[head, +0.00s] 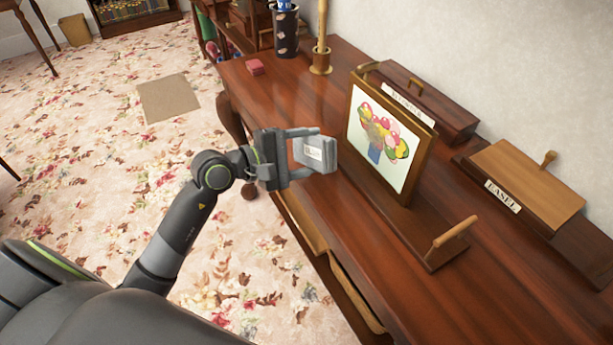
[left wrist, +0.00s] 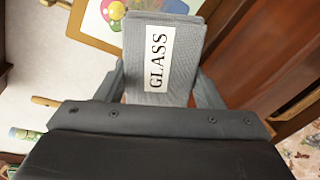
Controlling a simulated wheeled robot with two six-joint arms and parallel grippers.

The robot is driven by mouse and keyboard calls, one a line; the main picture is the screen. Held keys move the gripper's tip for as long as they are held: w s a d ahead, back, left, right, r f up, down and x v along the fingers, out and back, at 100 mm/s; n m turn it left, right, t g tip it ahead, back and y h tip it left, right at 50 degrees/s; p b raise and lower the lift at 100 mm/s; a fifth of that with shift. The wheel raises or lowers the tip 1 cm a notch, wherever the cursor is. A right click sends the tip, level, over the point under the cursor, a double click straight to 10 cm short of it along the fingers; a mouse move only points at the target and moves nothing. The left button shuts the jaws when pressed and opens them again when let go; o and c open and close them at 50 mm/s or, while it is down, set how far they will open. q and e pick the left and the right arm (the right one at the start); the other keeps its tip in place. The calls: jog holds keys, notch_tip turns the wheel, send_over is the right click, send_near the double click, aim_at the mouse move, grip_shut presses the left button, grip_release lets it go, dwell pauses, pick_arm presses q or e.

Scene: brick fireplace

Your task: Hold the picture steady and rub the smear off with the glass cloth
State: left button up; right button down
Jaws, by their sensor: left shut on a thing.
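The picture (head: 399,163) is a framed painting of a colourful bouquet in a blue vase. It stands tilted back on a wooden stand (head: 425,238) on the desk. A brownish patch, possibly the smear, lies over the left part of the bouquet. My left gripper (head: 318,152) is shut on the grey glass cloth (head: 325,156), in front of and left of the picture, apart from it. In the left wrist view the cloth (left wrist: 190,45) shows a white label reading GLASS, with the picture's lower corner (left wrist: 105,22) beyond it. My right gripper is not in view.
The wooden desk (head: 510,285) carries a box with a label (head: 425,100) behind the picture and an EASEL box (head: 525,175) to the right. A red block (head: 255,67), a dark cup (head: 286,35) and a brass holder (head: 320,60) stand at the far end.

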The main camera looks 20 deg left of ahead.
aim_at(318, 152)
pick_arm(q)
jog(key=s+r+t+b, duration=0.1)
jog(key=s+d+r+t+h+b, duration=0.1)
jog(key=s, duration=0.1)
jog(key=shift+s+d, duration=0.2)
jog(key=shift+w+d+r, duration=0.2)
jog(key=shift+w+d, duration=0.1)
jog(key=shift+w, duration=0.05)
jog(key=shift+x, duration=2.05)
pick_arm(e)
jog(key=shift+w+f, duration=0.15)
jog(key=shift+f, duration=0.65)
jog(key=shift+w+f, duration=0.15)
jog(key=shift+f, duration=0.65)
pick_arm(q)
jog(key=shift+s, duration=0.15)
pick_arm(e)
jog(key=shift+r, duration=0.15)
